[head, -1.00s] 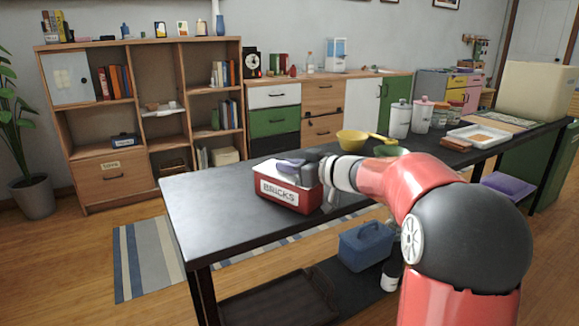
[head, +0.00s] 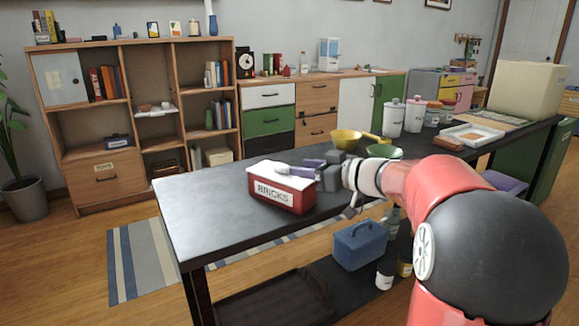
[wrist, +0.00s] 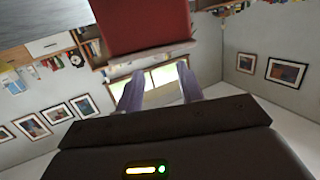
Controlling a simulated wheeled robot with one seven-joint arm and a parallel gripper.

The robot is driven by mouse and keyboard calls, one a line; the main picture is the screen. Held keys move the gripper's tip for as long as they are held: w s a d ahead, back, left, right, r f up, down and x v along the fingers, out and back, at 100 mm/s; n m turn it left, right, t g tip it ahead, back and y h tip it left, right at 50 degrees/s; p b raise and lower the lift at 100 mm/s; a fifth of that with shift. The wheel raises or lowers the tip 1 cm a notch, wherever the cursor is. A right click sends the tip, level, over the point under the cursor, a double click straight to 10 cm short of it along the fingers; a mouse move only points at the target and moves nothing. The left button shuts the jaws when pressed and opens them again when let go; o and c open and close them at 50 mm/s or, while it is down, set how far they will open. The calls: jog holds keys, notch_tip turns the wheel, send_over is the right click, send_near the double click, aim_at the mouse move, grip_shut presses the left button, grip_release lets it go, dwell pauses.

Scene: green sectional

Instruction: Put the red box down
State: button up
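The red box (head: 284,197), labelled BRICKS and with a whitish top, sits upright on the dark tabletop (head: 205,205), near the table's left end. My gripper (head: 302,168) is at the box's top right, and its purple-grey fingers reach over the top edge. In the wrist view, the two fingers (wrist: 160,80) stand apart with a clear gap and nothing between them. The red box (wrist: 143,25) shows just beyond the fingertips at the top of that view. Whether a finger still touches the box is hard to tell.
A yellow bowl (head: 346,139) and a green bowl (head: 383,152) stand behind my arm. A blue caddy (head: 360,246) is on the lower shelf. The tabletop left of the box is clear.

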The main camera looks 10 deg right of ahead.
jog(key=v, duration=0.5)
jog(key=s+d+r+m+t+h, duration=0.1)
jog(key=s+r+m+t+h, duration=0.5)
jog(key=h, duration=0.6)
jog(key=s+a+f+g, duration=0.3)
jog(key=s+f+g, duration=0.1)
jog(key=s+f, duration=0.2)
jog(key=s+a+f+m+g+y, duration=0.1)
jog(key=s+a+f+g, duration=0.1)
jog(key=s+f+g, duration=0.2)
jog(key=s+a+f+m+g, duration=0.1)
jog(key=s+a+f+g, duration=0.2)
jog(key=s+f, duration=0.7)
jog(key=s+g, duration=0.1)
jog(key=s, duration=0.2)
jog(key=shift+a+g+y, duration=0.3)
jog(key=shift+a+g, duration=0.05)
jog(key=shift+g, duration=0.05)
jog(key=shift+f, duration=0.1)
